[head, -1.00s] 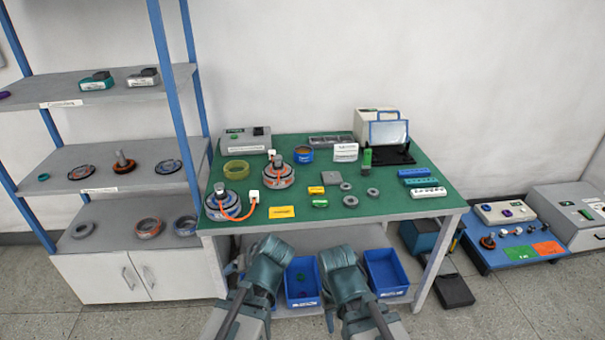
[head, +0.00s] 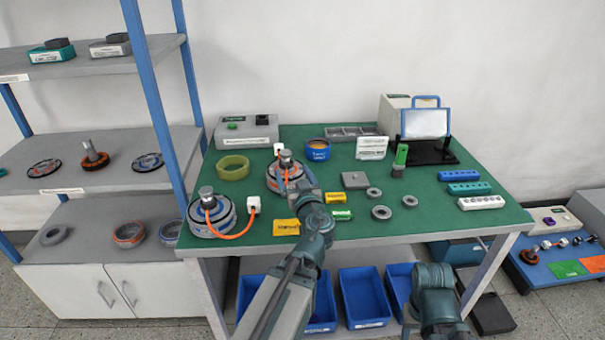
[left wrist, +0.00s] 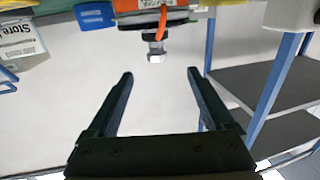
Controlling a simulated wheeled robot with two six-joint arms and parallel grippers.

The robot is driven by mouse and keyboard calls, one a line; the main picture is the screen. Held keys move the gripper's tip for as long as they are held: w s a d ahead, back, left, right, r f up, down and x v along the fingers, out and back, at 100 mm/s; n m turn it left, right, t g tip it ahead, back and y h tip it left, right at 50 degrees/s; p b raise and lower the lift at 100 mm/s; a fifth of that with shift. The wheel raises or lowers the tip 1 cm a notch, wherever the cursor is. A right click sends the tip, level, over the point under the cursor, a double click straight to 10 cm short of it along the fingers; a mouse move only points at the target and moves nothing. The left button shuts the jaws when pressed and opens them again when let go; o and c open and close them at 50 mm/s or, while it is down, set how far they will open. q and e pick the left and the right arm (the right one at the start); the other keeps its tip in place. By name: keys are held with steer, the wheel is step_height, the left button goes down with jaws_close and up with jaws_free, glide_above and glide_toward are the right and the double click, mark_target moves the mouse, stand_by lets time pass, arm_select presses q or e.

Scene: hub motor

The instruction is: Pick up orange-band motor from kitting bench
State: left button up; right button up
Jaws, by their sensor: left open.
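The orange-band motor (head: 284,182) stands on the green kitting bench (head: 345,220) with its grey shaft up and an orange cable. In the left wrist view the motor (left wrist: 150,18) shows at the top edge, partly cut off, its shaft pointing down the picture. My left gripper (head: 302,183) is at the motor's right side in the head view and partly covers it. The left wrist view shows the two fingers (left wrist: 160,74) spread apart with nothing between them, the shaft just beyond the tips. My right arm shows low at the right; its gripper is not visible.
A blue-banded motor (head: 211,216) with an orange cable stands left of it, a yellow-green ring (head: 233,168) behind. Yellow label (head: 286,227), blue cup (head: 317,150) and grey rings (head: 381,212) are close by. A shelf (head: 110,155) borders the bench's left side.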

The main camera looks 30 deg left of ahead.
mark_target(287, 157)
arm_select(q)
steer(key=x, duration=0.9)
steer(key=shift+w+d+r, duration=0.1)
steer(key=shift+d+r, duration=0.05)
steer(key=shift+d, duration=0.05)
steer(key=shift+w, duration=0.1)
steer(key=x, duration=0.5)
steer(key=shift+w+r, duration=0.1)
steer(key=shift+r, duration=0.05)
jaws_close()
